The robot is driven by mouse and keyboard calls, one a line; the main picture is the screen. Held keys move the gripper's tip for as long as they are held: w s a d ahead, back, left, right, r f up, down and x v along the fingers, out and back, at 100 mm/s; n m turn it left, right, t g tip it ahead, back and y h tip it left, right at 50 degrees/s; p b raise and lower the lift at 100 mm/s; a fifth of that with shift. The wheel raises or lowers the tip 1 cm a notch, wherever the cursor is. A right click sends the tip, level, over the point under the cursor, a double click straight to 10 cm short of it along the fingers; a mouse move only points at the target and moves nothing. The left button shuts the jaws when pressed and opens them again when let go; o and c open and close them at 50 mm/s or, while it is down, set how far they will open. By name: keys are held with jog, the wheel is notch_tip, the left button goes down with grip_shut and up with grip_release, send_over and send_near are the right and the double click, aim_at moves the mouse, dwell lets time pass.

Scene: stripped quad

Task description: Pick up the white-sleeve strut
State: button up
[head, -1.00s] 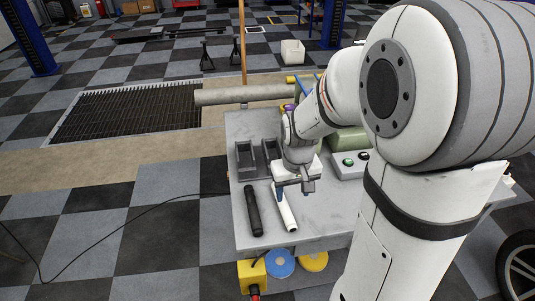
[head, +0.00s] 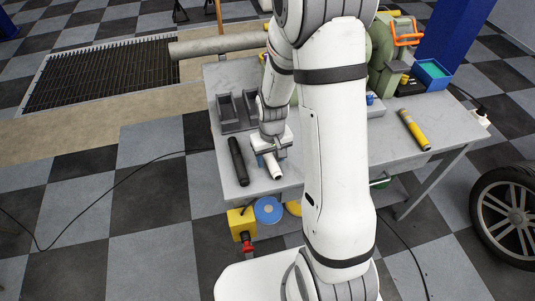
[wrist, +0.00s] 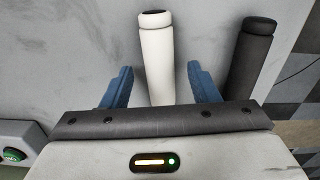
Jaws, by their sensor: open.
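The white-sleeve strut (head: 273,165) lies on the grey workbench near its front edge. In the wrist view the white-sleeve strut (wrist: 157,58) lies between the two blue fingers, its dark end cap pointing away. My gripper (wrist: 160,86) is open, with a gap on each side of the strut. In the head view my gripper (head: 268,156) is over the rear part of the strut and hides it. A black strut (head: 238,161) lies to the left in the head view; it also shows at the right in the wrist view (wrist: 250,58).
A dark grey holder (head: 229,112) stands behind the struts. A yellow strut (head: 413,129) lies on the bench's right side, near a blue bin (head: 433,72) and a green machine (head: 388,56). A green button (wrist: 14,155) shows at the wrist view's left.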

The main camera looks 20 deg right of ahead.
jog(key=shift+f, duration=0.1)
jog(key=c, duration=1.1)
jog(key=shift+o, duration=0.2)
